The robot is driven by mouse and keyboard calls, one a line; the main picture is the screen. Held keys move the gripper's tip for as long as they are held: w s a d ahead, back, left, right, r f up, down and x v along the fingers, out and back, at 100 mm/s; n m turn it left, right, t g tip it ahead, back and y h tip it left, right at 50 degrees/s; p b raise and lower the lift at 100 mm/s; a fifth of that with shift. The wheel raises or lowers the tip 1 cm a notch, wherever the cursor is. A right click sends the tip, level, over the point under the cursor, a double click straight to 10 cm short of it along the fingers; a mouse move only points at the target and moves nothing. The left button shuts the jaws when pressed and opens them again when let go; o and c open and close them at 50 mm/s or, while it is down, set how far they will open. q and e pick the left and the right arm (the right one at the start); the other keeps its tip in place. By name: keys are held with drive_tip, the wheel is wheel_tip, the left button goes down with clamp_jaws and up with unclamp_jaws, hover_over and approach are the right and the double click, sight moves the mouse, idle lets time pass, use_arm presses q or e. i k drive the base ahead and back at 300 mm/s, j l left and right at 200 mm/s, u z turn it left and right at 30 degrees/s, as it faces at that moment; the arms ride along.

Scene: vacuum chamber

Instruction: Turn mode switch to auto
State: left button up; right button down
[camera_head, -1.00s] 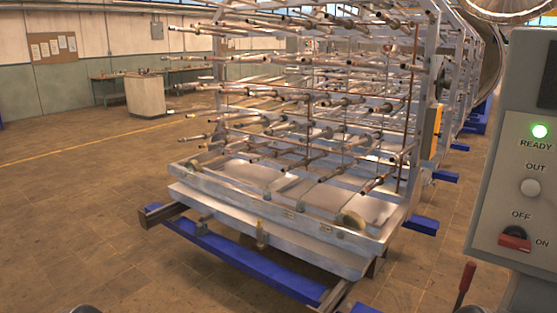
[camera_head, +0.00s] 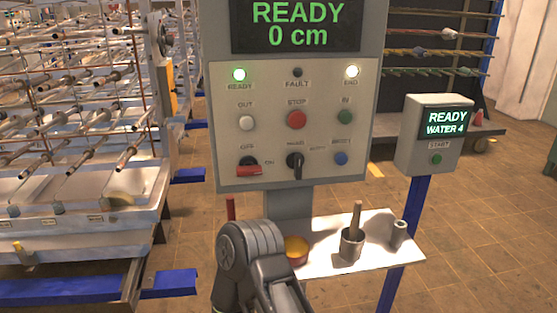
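The mode switch (camera_head: 295,166) is a black rotary knob in the bottom row of the grey control panel (camera_head: 225,120). Its pointer looks roughly upright; the label at its upper left seems to read HAND, and the label at its right is too blurred to read surely. The display (camera_head: 296,25) above reads READY 0 cm. One dark grey arm of mine shows at the bottom centre, below the panel. Neither gripper can be seen.
A white shelf (camera_head: 385,255) under the panel holds a cup with a wooden-handled tool (camera_head: 352,242), an orange bowl (camera_head: 296,249) and a small metal cylinder (camera_head: 398,233). A smaller box (camera_head: 436,145) reading READY WATER 4 stands right on a blue post. A rack cart (camera_head: 75,215) stands left.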

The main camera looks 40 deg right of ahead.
sight(295, 161)
drive_tip(key=z, duration=1.65)
